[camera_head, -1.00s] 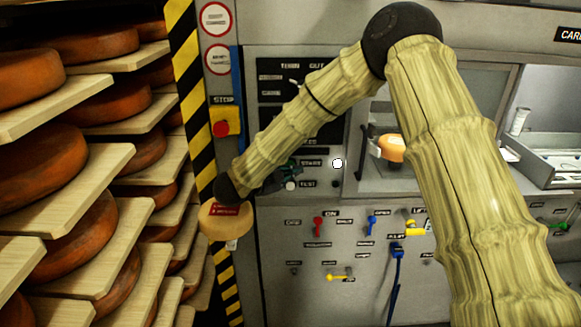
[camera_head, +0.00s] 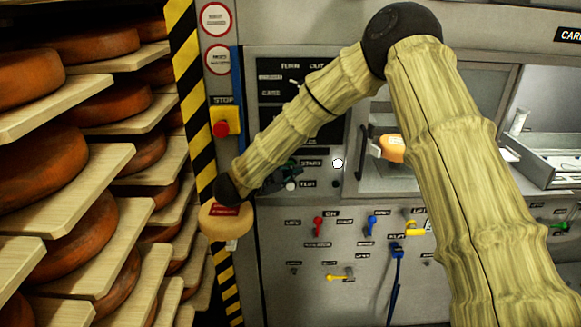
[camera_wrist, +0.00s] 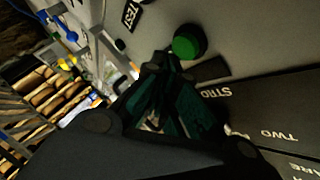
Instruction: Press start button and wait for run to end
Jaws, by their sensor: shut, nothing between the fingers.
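The green button (camera_wrist: 188,42) stands out from the grey panel in the wrist view, close to the tips of my gripper (camera_wrist: 158,62). The tips look slightly to the left of and below the button; I cannot tell whether they touch it. My gripper is shut and empty. In the head view my gripper (camera_head: 287,177) is at the panel, just left of the START label (camera_head: 310,163). The green button cannot be made out clearly there, with the dark gripper in front of that spot. A white round button (camera_head: 291,186) sits beside the TEST label (camera_head: 308,184).
A red stop button (camera_head: 221,129) on a yellow box is left of my forearm. Coloured switches (camera_head: 318,226) are on the lower panel. Shelves of cheese wheels (camera_head: 40,160) fill the left. An orange-and-white object (camera_head: 391,148) shows in the machine's window.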

